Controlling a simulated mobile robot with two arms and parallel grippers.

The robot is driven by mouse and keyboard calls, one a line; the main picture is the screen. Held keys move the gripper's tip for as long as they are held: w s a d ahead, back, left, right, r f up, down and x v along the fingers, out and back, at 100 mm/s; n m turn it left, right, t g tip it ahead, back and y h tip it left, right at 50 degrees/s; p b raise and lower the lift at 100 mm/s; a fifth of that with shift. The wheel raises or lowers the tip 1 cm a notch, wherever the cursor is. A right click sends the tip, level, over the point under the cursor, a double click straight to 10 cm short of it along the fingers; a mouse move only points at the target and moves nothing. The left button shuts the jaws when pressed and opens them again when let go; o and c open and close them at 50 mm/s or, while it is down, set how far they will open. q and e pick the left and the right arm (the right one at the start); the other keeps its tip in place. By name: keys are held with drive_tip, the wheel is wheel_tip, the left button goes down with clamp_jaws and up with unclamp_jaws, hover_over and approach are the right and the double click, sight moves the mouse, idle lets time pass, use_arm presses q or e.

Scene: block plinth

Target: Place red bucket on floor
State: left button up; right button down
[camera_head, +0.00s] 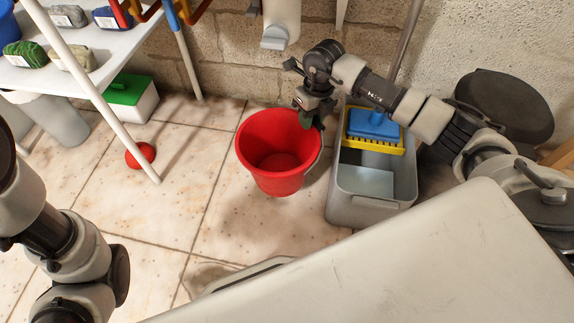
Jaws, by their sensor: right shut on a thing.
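The red bucket (272,178) is upright and empty, in the middle of the view, above or on the tiled floor; I cannot tell whether its base touches the floor. My right gripper (308,112) is shut on the bucket's rim at its upper right side. The right arm reaches in from the right over the grey mop bucket. My left arm shows at the lower left, but its gripper is outside the view. The floor (140,200) is beige tile.
A grey mop bucket (365,212) with a yellow and blue wringer (375,125) stands close right of the red bucket. A white-legged table (95,50) with several yarn-like bundles is at upper left. A red ball-like object (140,155) and a green-lidded box (128,95) are on the floor. Open tiles lie left.

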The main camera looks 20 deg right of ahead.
wheel_tip(320, 180, down, 6)
drive_tip(key=b, duration=0.4)
drive_tip(key=shift+s+a, duration=0.1)
wheel_tip(320, 180, down, 4)
drive_tip(key=b, duration=0.3)
drive_tip(key=shift+r, duration=0.15)
drive_tip(key=c, duration=0.8)
unclamp_jaws()
drive_tip(key=shift+c, duration=0.2)
